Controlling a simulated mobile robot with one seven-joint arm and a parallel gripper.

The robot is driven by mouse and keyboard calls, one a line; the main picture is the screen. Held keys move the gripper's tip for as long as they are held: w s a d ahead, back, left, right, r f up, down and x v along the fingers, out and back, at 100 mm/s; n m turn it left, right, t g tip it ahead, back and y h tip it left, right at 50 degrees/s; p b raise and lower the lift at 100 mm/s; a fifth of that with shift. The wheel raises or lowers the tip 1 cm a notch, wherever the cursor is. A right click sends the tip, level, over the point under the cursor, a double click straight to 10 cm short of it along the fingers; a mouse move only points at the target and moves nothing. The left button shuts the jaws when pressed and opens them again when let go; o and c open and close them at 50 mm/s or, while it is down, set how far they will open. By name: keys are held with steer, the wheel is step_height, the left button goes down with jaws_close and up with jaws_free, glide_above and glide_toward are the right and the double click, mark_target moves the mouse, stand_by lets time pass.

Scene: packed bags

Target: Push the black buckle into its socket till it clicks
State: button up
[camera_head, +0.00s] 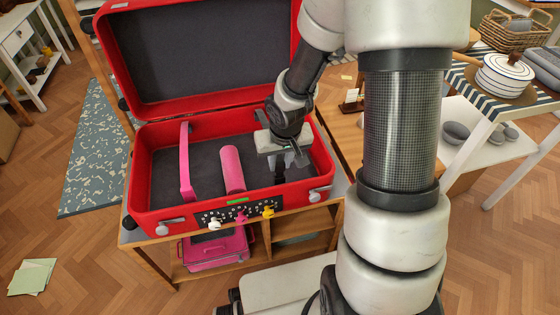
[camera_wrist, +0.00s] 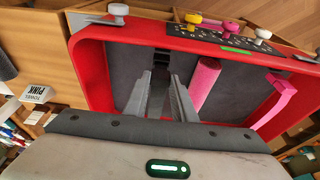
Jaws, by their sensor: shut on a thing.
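An open red suitcase (camera_head: 142,190) with a dark grey lining stands on a wooden shelf unit. My gripper (camera_head: 284,162) is inside its right part, pointing down. In the wrist view my gripper (camera_wrist: 164,88) has its two fingers close together, shut on the black buckle (camera_head: 279,173), which is mostly hidden by the fingers. A black strap-like part (camera_wrist: 161,60) shows just beyond the fingertips, near the suitcase's front wall; it looks like the socket side. I cannot tell whether buckle and socket touch.
A pink roll (camera_head: 232,168) lies in the suitcase left of my gripper, and a pink strap (camera_head: 186,165) arches farther left. A panel with knobs (camera_head: 240,214) and two latches line the front wall. The raised lid (camera_head: 195,50) stands behind.

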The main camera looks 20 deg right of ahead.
steer(key=shift+f+b, duration=1.35)
steer(key=shift+f, duration=0.1)
steer(key=o, duration=1.1)
steer(key=shift+r, duration=0.1)
steer(key=p+v, duration=0.8)
steer(key=v, duration=0.9)
steer(key=shift+r+p, duration=0.2)
steer(key=shift+p, duration=0.1)
